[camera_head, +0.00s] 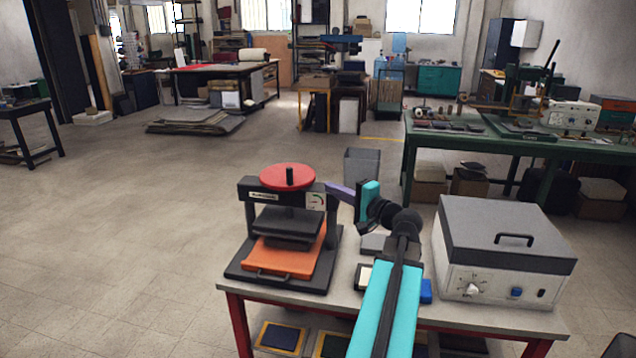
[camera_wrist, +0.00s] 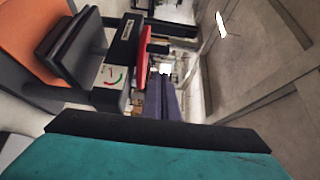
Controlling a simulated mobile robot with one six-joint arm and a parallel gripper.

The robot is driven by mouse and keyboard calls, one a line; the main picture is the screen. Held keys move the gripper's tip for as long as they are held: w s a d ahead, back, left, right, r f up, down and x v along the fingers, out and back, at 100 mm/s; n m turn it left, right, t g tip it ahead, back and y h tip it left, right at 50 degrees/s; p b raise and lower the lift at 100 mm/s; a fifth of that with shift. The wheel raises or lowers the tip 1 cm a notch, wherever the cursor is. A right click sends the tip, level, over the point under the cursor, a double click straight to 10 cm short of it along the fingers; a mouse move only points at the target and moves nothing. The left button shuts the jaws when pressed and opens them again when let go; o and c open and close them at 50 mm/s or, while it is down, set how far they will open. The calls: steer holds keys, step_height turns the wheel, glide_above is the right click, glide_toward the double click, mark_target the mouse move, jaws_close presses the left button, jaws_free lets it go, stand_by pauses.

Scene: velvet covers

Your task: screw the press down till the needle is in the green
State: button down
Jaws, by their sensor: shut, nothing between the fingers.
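The press (camera_head: 330,240) is a black frame standing on the table, with a red wheel (camera_head: 275,179) on top that has an upright black knob (camera_head: 290,175). A dark plate (camera_head: 287,222) hangs over an orange tray (camera_head: 270,258) with a front handle. The gauge (camera_head: 315,201) is on the right of the crossbeam; in the wrist view the gauge (camera_wrist: 112,76) shows red and green marks, but I cannot read the needle. My gripper (camera_head: 332,188) has purple fingers, shut and empty, just right of the wheel; I cannot tell if they touch it. The fingers also show in the wrist view (camera_wrist: 162,85).
The table (camera_head: 480,318) has a red frame. A grey-lidded box (camera_head: 505,245) with a dial stands at its right. A grey bin (camera_head: 362,168) is behind the press. A green workbench (camera_head: 500,137) stands further back right. The floor at left is open.

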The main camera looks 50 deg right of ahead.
steer(key=shift+s+d+m+h+p, duration=0.2)
steer(key=shift+d+m+h+p, duration=0.25)
steer(key=shift+h+p, duration=0.3)
steer(key=shift+w, duration=0.1)
steer(key=p, duration=0.5)
glide_toward(287, 171)
steer(key=w+d, duration=0.4)
steer(key=shift+w+f, duration=0.4)
steer(key=shift+d, duration=0.1)
steer(key=shift+f+b, duration=0.1)
steer(key=shift+b, duration=0.25)
